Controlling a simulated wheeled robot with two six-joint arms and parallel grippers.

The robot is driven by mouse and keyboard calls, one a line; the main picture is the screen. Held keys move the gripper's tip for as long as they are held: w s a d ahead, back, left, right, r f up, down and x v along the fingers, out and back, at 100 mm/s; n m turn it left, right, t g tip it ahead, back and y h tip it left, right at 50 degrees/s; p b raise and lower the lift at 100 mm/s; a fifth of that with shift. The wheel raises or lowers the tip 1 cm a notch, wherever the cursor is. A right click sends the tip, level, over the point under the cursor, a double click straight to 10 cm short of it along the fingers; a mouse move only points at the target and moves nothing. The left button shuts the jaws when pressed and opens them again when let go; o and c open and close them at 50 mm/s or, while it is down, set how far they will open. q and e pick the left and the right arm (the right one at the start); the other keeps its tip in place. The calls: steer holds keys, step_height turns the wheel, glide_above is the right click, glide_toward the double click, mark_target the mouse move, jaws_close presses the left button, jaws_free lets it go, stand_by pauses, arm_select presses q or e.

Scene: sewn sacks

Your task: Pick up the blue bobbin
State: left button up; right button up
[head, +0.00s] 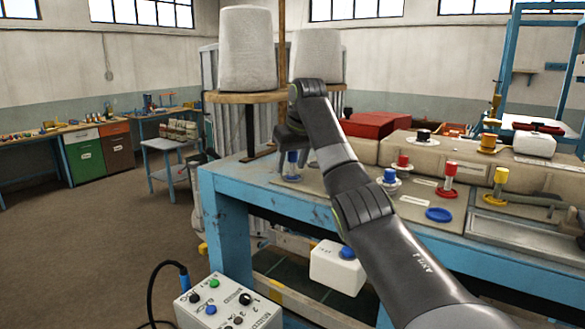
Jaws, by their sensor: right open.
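My right arm reaches in from the lower right, across the bench. My right gripper (291,146) points down directly over the bobbin and is open. My left gripper is not in view.
On the bench, a blue knob on a white base (390,178), a flat blue disc (438,214), a red bobbin (449,182) and a yellow bobbin (500,180) stand right of my arm. Large grey cones (248,50) stand behind. A control box (228,303) is front left.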

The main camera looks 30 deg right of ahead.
steer(key=c, duration=1.1)
steer(key=shift+o, duration=0.2)
steer(key=shift+r, duration=0.15)
